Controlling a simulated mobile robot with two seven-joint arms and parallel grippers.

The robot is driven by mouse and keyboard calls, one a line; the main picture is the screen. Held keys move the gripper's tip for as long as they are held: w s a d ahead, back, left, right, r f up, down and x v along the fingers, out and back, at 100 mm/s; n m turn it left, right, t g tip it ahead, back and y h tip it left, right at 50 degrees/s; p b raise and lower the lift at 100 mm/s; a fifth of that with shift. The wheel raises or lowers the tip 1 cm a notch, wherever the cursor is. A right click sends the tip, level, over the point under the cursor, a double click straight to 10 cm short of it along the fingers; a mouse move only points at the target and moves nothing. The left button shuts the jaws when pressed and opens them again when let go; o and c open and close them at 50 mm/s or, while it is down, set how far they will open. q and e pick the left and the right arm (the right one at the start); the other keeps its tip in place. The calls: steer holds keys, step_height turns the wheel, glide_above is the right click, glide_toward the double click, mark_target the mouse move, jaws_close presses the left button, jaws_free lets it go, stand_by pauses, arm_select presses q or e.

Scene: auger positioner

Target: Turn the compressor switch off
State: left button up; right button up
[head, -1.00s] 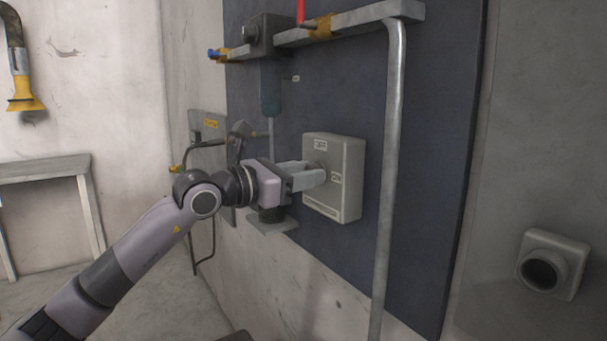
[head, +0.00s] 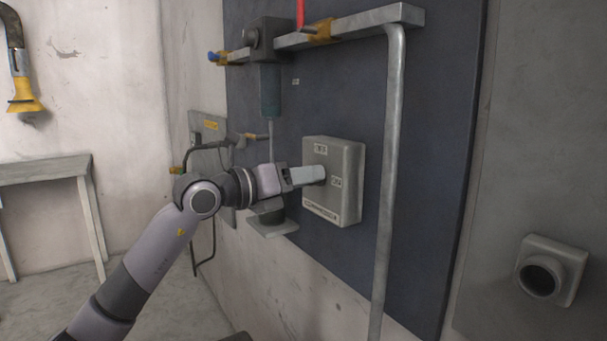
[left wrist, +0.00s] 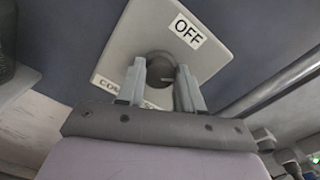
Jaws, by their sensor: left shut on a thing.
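The compressor switch is a pale grey box (head: 346,205) on the dark wall panel, with two small white labels on its face in the head view. My left gripper (head: 320,174) reaches it from the left, its fingertips at the box face. In the left wrist view, the dark round knob (left wrist: 160,65) sits between the two fingers of my left gripper (left wrist: 161,78), which is shut on it. An "OFF" label (left wrist: 187,30) shows on the box above and right of the knob. In the head view the fingers hide the knob. My right gripper is not in view.
A metal pipe (head: 391,150) runs down just right of the box, from a horizontal bar (head: 365,20) above. A cylinder with a thin rod (head: 270,90) hangs left of the box. A grey round fitting (head: 541,275) is at the far right.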

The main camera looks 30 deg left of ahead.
arm_select(q)
steer(key=shift+a+n+p, duration=0.15)
steer(key=shift+n+p, duration=5.25)
steer(key=shift+p, duration=0.55)
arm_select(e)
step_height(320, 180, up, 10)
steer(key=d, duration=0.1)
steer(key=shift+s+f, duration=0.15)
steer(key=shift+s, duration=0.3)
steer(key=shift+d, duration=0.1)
arm_select(q)
steer(key=o, duration=1)
steer(key=shift+b+v, duration=0.65)
steer(key=shift+v, duration=2.85)
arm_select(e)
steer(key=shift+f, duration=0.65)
